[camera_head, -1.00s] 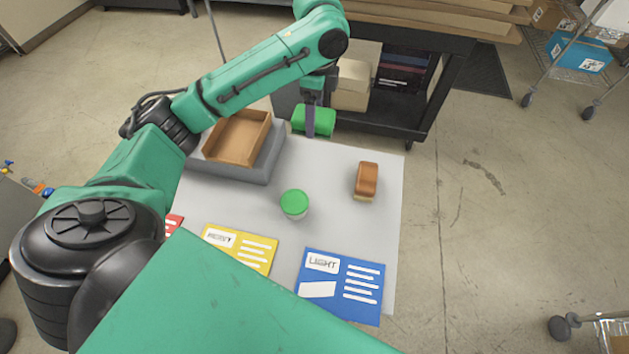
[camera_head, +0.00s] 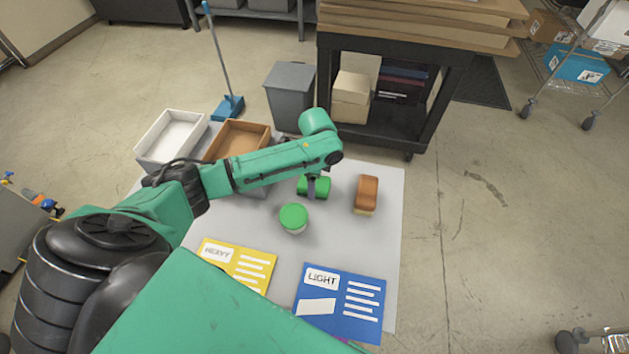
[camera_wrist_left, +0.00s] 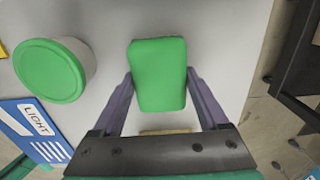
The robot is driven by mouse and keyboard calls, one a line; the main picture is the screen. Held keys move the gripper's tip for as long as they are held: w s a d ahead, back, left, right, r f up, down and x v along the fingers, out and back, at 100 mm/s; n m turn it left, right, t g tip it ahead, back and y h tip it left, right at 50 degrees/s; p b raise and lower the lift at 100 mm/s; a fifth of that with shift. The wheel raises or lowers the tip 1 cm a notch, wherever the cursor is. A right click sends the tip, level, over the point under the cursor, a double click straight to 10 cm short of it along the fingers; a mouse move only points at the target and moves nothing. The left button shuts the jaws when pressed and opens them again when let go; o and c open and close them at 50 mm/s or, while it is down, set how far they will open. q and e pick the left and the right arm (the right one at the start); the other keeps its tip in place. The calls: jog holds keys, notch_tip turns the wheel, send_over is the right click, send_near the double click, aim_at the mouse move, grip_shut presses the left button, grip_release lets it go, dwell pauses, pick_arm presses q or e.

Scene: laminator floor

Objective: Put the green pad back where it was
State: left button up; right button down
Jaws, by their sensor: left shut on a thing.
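The green pad (camera_head: 322,186) is over the grey mat, between the lidded cup and the brown block in the head view. It also shows in the left wrist view (camera_wrist_left: 158,75), where it sits between the two fingers. My left gripper (camera_head: 314,190) is shut on the pad; its fingers also show in the left wrist view (camera_wrist_left: 160,88). I cannot tell whether the pad touches the mat. My left arm hides part of the mat behind it. My right gripper is not in view.
A green-lidded cup (camera_head: 293,217) stands close in front of the pad. A brown block (camera_head: 367,193) lies to its right. A brown tray (camera_head: 255,131) and a white tray (camera_head: 168,140) are at the back left. Yellow (camera_head: 240,264) and blue (camera_head: 340,302) cards lie in front.

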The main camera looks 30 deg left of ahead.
pick_arm(q)
jog(key=o, duration=1.3)
jog(key=shift+o, duration=0.2)
notch_tip(320, 180, up, 12)
jog(key=shift+d+b, duration=0.15)
jog(key=shift+b, duration=0.3)
